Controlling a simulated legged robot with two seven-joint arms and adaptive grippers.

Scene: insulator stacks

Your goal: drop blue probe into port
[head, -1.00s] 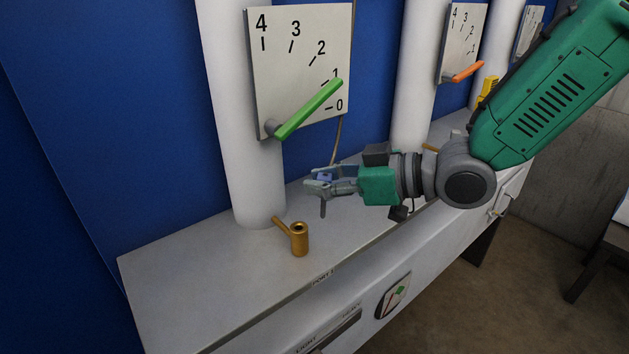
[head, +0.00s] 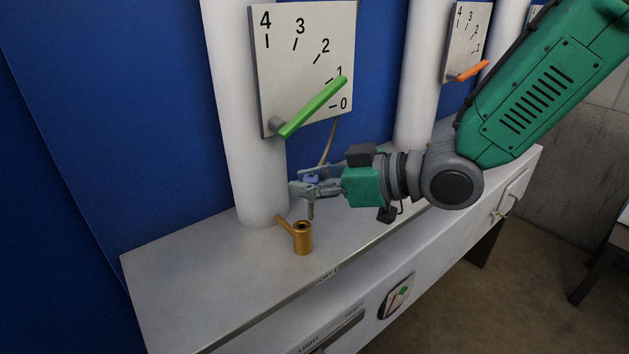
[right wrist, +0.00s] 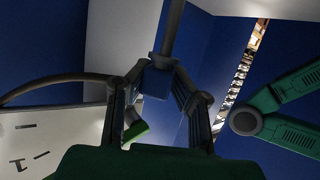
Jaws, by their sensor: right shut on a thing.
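The probe shows as a small blue block (head: 312,179) with a grey rod pointing down; the right wrist view shows the blue block (right wrist: 158,80) between the fingers. My right gripper (head: 306,187) is shut on it, coming in from the right. The brass port (head: 303,242) is a short upright cup with a dark opening on top and a side pipe, on the grey ledge. The rod's tip is a little above the port's opening and slightly right of it, apart from it. The fingers partly hide the probe. My left gripper is not in view.
A white column (head: 245,130) stands close behind the port. A dial plate (head: 300,50) with a green lever (head: 315,107) is above the gripper. A thin cable (head: 329,143) runs up behind the gripper. The grey ledge (head: 200,275) is bare left of the port.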

